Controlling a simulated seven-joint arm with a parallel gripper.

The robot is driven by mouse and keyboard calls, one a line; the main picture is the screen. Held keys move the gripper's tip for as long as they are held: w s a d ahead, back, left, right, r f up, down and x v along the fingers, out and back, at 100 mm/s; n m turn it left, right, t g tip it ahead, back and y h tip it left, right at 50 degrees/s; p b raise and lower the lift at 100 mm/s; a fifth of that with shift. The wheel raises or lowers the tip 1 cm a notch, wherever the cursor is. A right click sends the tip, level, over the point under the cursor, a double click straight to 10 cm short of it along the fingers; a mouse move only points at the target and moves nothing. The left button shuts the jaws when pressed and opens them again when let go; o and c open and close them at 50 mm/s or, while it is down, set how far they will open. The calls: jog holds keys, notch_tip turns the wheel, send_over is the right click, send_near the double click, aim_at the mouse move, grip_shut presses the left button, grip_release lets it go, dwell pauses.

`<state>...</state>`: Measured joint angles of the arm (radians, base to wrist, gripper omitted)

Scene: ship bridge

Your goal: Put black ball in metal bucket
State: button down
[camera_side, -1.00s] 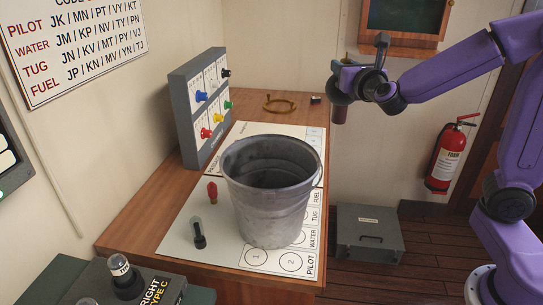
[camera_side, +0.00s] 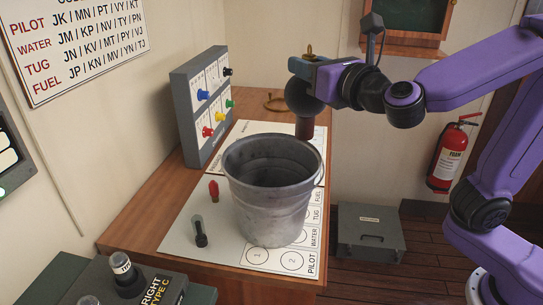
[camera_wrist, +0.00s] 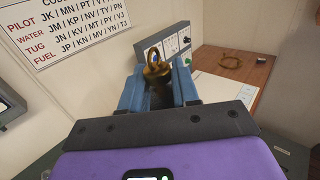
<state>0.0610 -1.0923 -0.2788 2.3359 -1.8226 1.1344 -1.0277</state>
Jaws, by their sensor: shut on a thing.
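The metal bucket (camera_side: 262,205) stands upright on the table, open at the top; its inside is dark and looks empty. My gripper (camera_side: 303,72) is shut on a dark round thing, which looks like the black ball (camera_side: 301,98). A brass fitting sticks up from it and a brown cylinder shows below it. The ball hangs in the air, above and beyond the bucket's back right rim in the side view; its exact distance is unclear. In the wrist view, the blue jaws of my gripper (camera_wrist: 158,92) close around it, and its brass top (camera_wrist: 156,70) shows between them.
A grey panel with coloured knobs (camera_side: 202,108) stands at the table's left back. A red peg (camera_side: 213,191) and a black-based peg (camera_side: 200,238) stand left of the bucket. A brass ring (camera_side: 274,104) lies at the back. The space above the bucket is clear.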

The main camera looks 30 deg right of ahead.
aim_at(312, 101)
jog(key=shift+s+a+f+n+y, duration=0.15)
jog(key=shift+s+a+f, duration=0.1)
jog(key=shift+s+a, duration=0.2)
jog(key=shift+s+a+f+n+y, duration=0.2)
jog(key=shift+s+a, duration=0.1)
jog(key=shift+a, duration=0.25)
notch_tip(312, 101, down, 4)
jog(key=shift+w, duration=0.1)
jog(key=w+a+f, duration=0.5)
jog(key=w+f, duration=0.8)
jog(key=shift+s+f, duration=0.1)
jog(key=shift+f, duration=0.65)
